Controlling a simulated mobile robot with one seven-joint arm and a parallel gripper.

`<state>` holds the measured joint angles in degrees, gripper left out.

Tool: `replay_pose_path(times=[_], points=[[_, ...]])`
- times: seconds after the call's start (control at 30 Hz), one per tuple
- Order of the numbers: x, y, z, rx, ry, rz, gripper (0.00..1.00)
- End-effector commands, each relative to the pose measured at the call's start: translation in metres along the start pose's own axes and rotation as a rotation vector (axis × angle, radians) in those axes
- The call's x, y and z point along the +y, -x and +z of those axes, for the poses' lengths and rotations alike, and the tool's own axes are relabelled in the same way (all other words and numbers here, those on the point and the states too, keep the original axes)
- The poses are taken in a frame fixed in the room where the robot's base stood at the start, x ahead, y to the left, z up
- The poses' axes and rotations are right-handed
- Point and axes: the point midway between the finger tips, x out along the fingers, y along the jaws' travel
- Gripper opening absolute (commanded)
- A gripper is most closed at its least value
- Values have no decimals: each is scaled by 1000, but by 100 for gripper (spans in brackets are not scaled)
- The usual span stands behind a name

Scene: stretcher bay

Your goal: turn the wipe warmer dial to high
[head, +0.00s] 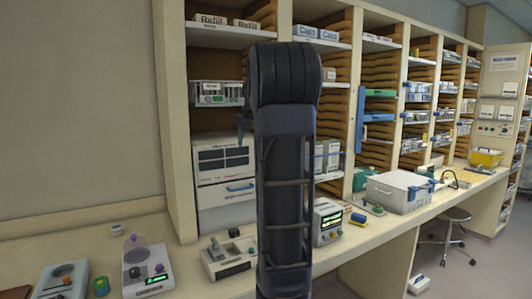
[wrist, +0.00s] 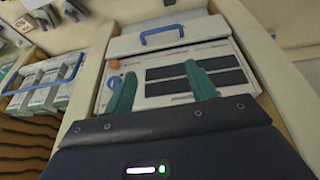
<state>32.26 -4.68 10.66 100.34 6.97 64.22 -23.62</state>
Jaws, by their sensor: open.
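The wipe warmer looks to be the white unit (head: 225,165) with dark panels on the shelf left of my arm in the head view. In the wrist view its front (wrist: 150,98) appears upside down, with dark vent panels. An orange knob (wrist: 112,66), probably the dial, sits near one corner of that front; its setting is too small to read. My gripper (wrist: 160,69) is open and empty, its two teal fingers spread before the vents. The knob lies left of the left fingertip, apart from it. In the head view my arm hides the knob, and a teal fingertip (head: 240,138) shows.
A white drawer with a blue handle (wrist: 162,35) adjoins the unit. Shelf walls (head: 178,120) stand close beside it. A monitor (head: 327,222), a white case (head: 400,191) and small devices (head: 147,268) crowd the counter. A stool (head: 448,235) stands at right.

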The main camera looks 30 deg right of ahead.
Motion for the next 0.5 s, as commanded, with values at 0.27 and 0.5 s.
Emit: replay_pose_path(times=[0.27, 0.5], points=[[100, -15, -54, 17, -11, -25, 56], [142, -22, -69, 29, -12, -37, 56]])
